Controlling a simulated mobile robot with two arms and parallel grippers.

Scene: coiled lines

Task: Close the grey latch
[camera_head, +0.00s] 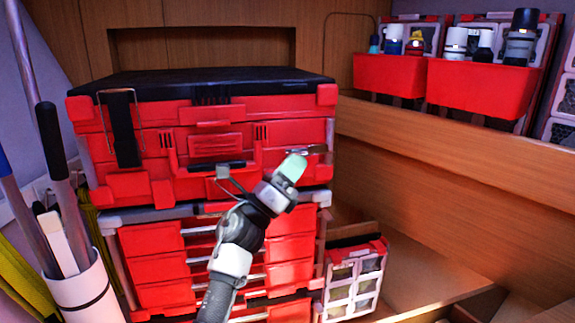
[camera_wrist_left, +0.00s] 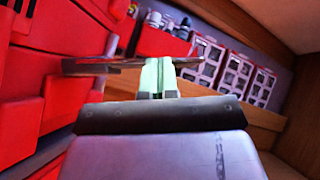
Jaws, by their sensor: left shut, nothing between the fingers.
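The red toolbox (camera_head: 225,110) with a black lid stands on a drawer unit. At its right front, a grey latch (camera_head: 312,150) sticks out from the face, seen nearly edge-on. In the left wrist view the latch (camera_wrist_left: 92,66) is a dark flat bar running crosswise at the fingertips. My left gripper (camera_head: 292,168) has pale green fingertips, shut and empty, right beside the latch; its fingertips also show in the left wrist view (camera_wrist_left: 160,76). I cannot tell whether they touch the latch. My right gripper is not in view.
A black latch (camera_head: 123,128) with a wire loop lies flat on the toolbox's left front. Red drawers (camera_head: 155,265) are below, partly behind my arm. A clear-windowed case (camera_head: 355,278) stands at lower right. Red bins (camera_head: 480,88) with bottles hang above a wooden ledge. A white holder (camera_head: 85,295) stands left.

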